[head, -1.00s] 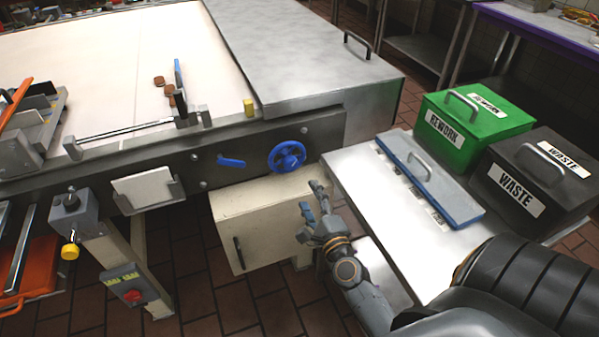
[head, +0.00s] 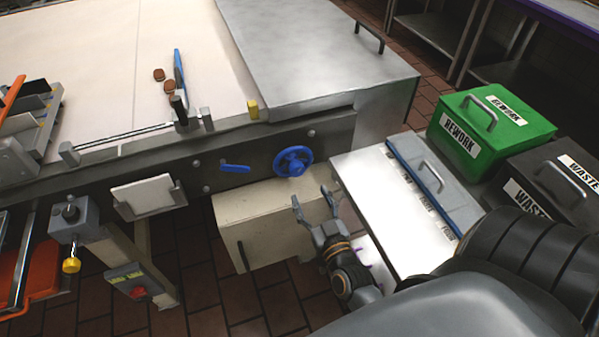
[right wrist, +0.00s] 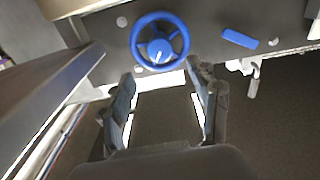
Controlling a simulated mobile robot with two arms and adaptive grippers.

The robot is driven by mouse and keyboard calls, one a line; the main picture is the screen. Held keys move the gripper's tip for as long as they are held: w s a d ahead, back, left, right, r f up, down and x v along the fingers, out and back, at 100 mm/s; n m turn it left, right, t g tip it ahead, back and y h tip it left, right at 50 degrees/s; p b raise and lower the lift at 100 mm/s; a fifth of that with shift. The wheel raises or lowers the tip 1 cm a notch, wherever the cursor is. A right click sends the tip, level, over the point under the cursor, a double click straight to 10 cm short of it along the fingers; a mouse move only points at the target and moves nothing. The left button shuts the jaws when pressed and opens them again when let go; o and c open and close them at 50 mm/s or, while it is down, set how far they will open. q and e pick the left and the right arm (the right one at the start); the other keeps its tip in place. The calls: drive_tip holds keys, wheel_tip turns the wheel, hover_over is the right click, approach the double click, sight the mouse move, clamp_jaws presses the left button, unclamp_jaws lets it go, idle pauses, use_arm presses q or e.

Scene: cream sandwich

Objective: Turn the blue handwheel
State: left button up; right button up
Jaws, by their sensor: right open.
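The blue handwheel (head: 293,161) is mounted on the dark front side panel of the conveyor, near its right end. It has a round rim, spokes and a hub. My right gripper (head: 314,203) is open and empty, just below and in front of the handwheel, apart from it in the head view. In the right wrist view the whole handwheel (right wrist: 160,41) shows beyond the open fingers (right wrist: 165,90), above the gap between them. My left gripper is not in view.
A blue lever (head: 236,169) sits on the panel left of the handwheel. A cream box (head: 262,222) stands below. A steel table (head: 385,215) with a blue-lidded tray is to the right, with the green rework bin (head: 490,128) and black waste bin (head: 560,185) behind.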

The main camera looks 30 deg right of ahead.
sight(299, 173)
drive_tip(key=x, duration=0.8)
drive_tip(key=shift+w, duration=0.3)
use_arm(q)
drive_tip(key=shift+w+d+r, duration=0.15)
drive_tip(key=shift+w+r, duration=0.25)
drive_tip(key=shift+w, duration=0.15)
use_arm(e)
drive_tip(key=c, duration=1.2)
use_arm(q)
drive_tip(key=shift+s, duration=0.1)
drive_tip(key=shift+p, duration=0.3)
